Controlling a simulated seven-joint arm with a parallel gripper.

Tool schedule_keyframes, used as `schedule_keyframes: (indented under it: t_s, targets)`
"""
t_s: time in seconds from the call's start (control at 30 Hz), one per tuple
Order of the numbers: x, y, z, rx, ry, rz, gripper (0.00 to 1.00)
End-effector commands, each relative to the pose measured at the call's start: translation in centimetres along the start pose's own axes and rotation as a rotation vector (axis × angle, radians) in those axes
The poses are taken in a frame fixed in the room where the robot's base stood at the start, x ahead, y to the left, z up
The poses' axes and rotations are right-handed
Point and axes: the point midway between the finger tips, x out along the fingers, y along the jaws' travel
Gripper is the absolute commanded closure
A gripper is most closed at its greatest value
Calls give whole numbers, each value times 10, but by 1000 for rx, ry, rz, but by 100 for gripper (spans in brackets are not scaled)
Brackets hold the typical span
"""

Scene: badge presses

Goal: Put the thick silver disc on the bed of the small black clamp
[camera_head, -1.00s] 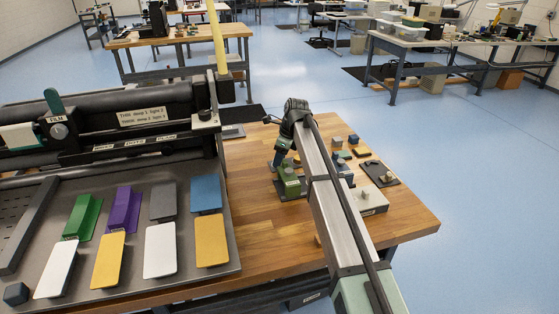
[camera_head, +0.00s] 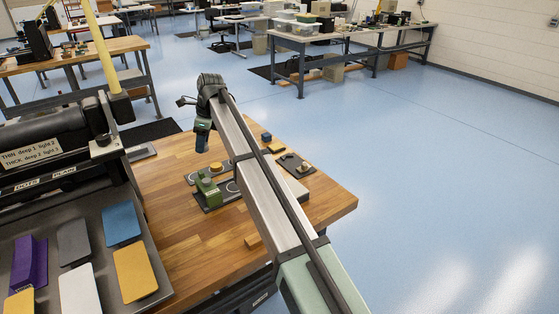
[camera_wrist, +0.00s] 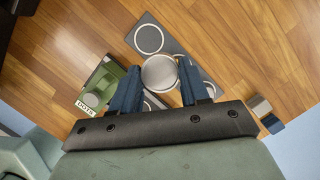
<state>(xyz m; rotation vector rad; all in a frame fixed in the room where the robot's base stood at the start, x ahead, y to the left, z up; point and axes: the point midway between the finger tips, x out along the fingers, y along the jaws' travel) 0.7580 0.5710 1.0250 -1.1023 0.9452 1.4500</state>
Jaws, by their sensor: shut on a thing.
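The thick silver disc (camera_wrist: 159,72) is round and pale, held between the two dark blue fingers of my gripper (camera_wrist: 155,88) in the wrist view. Below it lies a dark plate (camera_wrist: 185,49) with pale rings. A green press marked DOTS (camera_wrist: 102,86) stands left of the fingers. In the head view my gripper (camera_head: 202,143) hangs above the bench, just behind the green press (camera_head: 207,189); the disc is not discernible there. A small black device (camera_head: 289,160) lies at the right of the bench; I cannot tell whether it is the small black clamp.
A yellow piece (camera_head: 216,168) sits near the green press. A blue block (camera_head: 266,136) is farther back. The large press (camera_head: 60,150) and coloured plates, including a blue one (camera_head: 121,223), fill the left. Bare wood (camera_head: 190,235) lies in front of the green press.

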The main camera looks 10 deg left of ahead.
Motion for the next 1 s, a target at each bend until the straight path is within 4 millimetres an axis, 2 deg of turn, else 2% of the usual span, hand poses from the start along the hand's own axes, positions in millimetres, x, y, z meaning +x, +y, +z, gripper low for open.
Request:
schedule_keyframes:
  t_s: [0.1, 0.3, 0.6, 0.7, 0.8, 0.9, 1.0]
  targets:
    - [-13, -23, -42, 52, 0, -16, 86]
    - [-36, -55, -120, 145, -2, -45, 86]
    - [-69, -82, -232, 272, -3, -84, 86]
    - [-77, -84, -260, 303, -3, -93, 86]
    - [-82, -85, -279, 324, -3, -99, 86]
    - [-86, -83, -292, 338, -3, -102, 86]
    - [-82, -76, -292, 336, -2, -98, 86]
